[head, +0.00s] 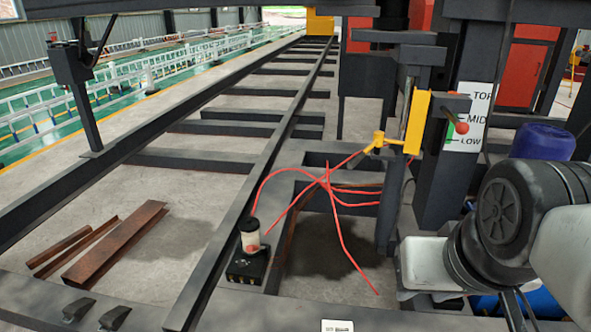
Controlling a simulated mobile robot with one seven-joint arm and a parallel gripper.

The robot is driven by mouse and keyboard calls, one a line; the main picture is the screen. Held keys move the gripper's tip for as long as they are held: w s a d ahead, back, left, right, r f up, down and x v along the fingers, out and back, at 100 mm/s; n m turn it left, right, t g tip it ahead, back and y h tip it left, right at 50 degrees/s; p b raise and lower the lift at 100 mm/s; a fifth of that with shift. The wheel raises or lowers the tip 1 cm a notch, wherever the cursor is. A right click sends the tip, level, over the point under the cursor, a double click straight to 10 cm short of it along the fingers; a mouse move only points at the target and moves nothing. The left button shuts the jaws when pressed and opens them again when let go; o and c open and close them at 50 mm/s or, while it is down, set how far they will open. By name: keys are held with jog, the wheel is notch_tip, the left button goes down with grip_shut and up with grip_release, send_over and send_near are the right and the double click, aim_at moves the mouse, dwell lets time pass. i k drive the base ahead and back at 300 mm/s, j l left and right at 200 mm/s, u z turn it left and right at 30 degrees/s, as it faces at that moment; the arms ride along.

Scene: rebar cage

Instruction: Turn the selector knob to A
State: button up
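I cannot make out a selector knob or a letter A in the head view. The nearest control in view is a lever with a red ball end (461,128), in front of a white label plate (468,118) marked TOP, MID and LOW. The ball is beside the MID and LOW marks. My arm comes in from the right edge, its dark round joint below and right of the plate. My gripper is not in view.
Yellow bracket (417,122) and red cables (328,182) hang left of the lever. A white-capped canister (250,235) stands on a dark box (247,268). Long steel rails (262,165) run to the back. Brown steel pieces (115,243) lie on the floor at left. A blue drum (543,141) stands at right.

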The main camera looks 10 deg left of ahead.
aim_at(241, 264)
jog(key=i+j, duration=0.1)
jog(key=j, duration=0.4)
jog(key=i+j, duration=0.1)
jog(key=j, duration=0.4)
jog(key=i+j, duration=0.15)
jog(key=j, duration=0.35)
jog(key=i+j+z, duration=0.1)
jog(key=j, duration=0.4)
jog(key=i+j, duration=0.1)
jog(key=j, duration=0.4)
